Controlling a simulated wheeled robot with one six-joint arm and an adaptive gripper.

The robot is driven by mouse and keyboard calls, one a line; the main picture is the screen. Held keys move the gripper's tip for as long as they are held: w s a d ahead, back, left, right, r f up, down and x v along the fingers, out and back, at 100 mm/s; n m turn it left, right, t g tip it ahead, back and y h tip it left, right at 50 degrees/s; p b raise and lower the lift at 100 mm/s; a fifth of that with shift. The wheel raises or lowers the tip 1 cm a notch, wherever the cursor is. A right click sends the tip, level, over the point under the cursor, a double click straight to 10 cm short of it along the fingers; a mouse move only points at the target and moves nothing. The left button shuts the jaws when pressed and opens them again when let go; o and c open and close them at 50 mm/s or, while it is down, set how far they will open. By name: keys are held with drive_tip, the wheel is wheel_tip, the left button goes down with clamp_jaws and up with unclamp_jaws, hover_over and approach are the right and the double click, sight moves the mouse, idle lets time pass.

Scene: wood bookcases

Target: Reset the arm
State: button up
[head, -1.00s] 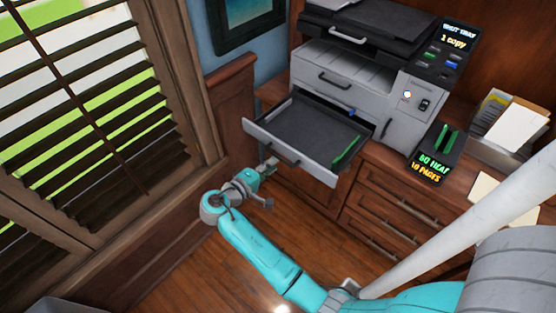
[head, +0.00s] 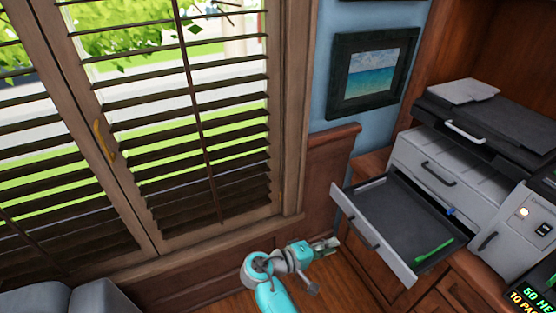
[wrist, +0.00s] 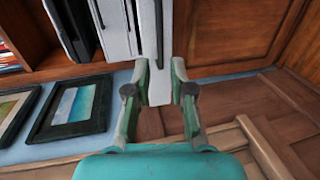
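My arm is teal and grey, with its gripper (head: 325,246) low in the head view, left of and below the printer's pulled-out tray. In the wrist view my gripper (wrist: 160,72) has its two fingers apart, with no object held between them. The grey printer (head: 440,160) stands at the right on the wood cabinet. Its dark tray (head: 395,215) is open, with a green strip (head: 434,252) lying inside. Most of my arm is cut off by the bottom edge of the head view.
A shuttered window (head: 190,130) fills the left. A framed seascape (head: 371,75) hangs on the blue wall. Wood panelling (head: 328,165) stands behind my gripper. A grey object (head: 75,300) sits at the lower left. Some wood floor (head: 225,302) is clear.

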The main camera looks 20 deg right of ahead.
drive_tip(key=s+a+f+n+t+y, duration=0.2)
drive_tip(key=s+f+n+t+y, duration=0.5)
drive_tip(key=s+f, duration=0.7)
drive_tip(key=s+a+m+t+y, duration=0.25)
drive_tip(key=s+a+y, duration=0.35)
drive_tip(key=s, duration=0.5)
drive_tip(key=s+a+r+m+t+y, duration=0.1)
drive_tip(key=s+r, duration=0.4)
drive_tip(key=r, duration=0.5)
drive_tip(key=s+a+r+m+t+y, duration=0.1)
drive_tip(key=s+a+r+m+t, duration=0.1)
drive_tip(key=s+r, duration=0.4)
wheel_tip(320, 180, up, 4)
drive_tip(key=shift+a+r+m+t+y, duration=0.25)
drive_tip(key=shift+a+m+t, duration=0.2)
drive_tip(key=shift+m, duration=0.8)
